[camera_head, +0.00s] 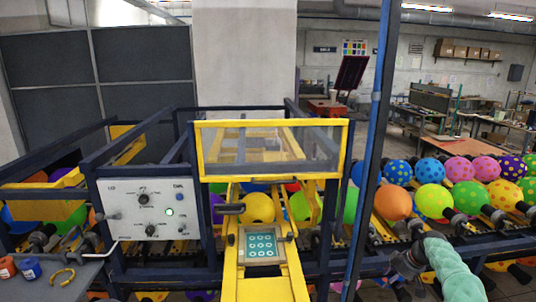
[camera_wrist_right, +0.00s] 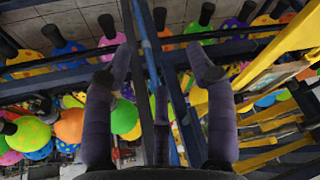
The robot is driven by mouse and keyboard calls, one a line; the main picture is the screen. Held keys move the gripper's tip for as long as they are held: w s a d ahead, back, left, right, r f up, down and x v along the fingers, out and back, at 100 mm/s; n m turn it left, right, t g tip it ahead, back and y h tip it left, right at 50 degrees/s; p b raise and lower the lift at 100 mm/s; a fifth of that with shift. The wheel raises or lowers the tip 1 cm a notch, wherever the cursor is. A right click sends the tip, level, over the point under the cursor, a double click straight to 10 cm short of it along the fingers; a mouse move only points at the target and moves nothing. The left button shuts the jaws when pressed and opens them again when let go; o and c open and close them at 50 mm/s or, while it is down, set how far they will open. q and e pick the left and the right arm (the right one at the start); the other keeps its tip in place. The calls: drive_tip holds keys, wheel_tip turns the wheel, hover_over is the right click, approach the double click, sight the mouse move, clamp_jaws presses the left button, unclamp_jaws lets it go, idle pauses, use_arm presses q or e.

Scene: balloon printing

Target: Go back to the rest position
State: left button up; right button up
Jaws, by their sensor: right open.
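My right gripper (camera_head: 400,264) is low at the right in the head view, at the end of my green-sleeved arm, in front of the balloon line. Dark rails and balloons show behind the fingers. My left gripper is not in view.
A blue post (camera_head: 368,140) stands close to the left of my right gripper. Several colourful balloons (camera_head: 430,200) sit along the line. A control panel (camera_head: 150,207) and a yellow-framed printing station (camera_head: 270,150) stand left of the post.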

drive_tip(key=s+a+f+m+b, duration=0.2)
drive_tip(key=s+a+f+b, duration=0.15)
drive_tip(key=a+f, duration=0.55)
drive_tip(key=s+a+f+m+g+b, duration=0.1)
drive_tip(key=s+a+f+b, duration=0.3)
drive_tip(key=f, duration=0.9)
drive_tip(key=s+a+f+m+b, duration=0.2)
drive_tip(key=s+a+f, duration=0.45)
drive_tip(key=f, duration=0.45)
drive_tip(key=s+a+f+m+b, duration=0.1)
drive_tip(key=s+a+f+b, duration=0.1)
drive_tip(key=s, duration=0.7)
drive_tip(key=s+a+f+m+g+b, duration=0.1)
drive_tip(key=s+a+f, duration=0.4)
drive_tip(key=s, duration=0.5)
drive_tip(key=s+a+f+m+y+b, duration=0.1)
drive_tip(key=s+a+f+m+b, duration=0.1)
drive_tip(key=s+a+f+b, duration=0.2)
drive_tip(key=s+a+b, duration=0.1)
drive_tip(key=s+a, duration=0.2)
drive_tip(key=s, duration=0.2)
drive_tip(key=shift+s+a+f+m+g, duration=0.2)
drive_tip(key=shift+f+m+g, duration=0.1)
drive_tip(key=shift+g, duration=0.1)
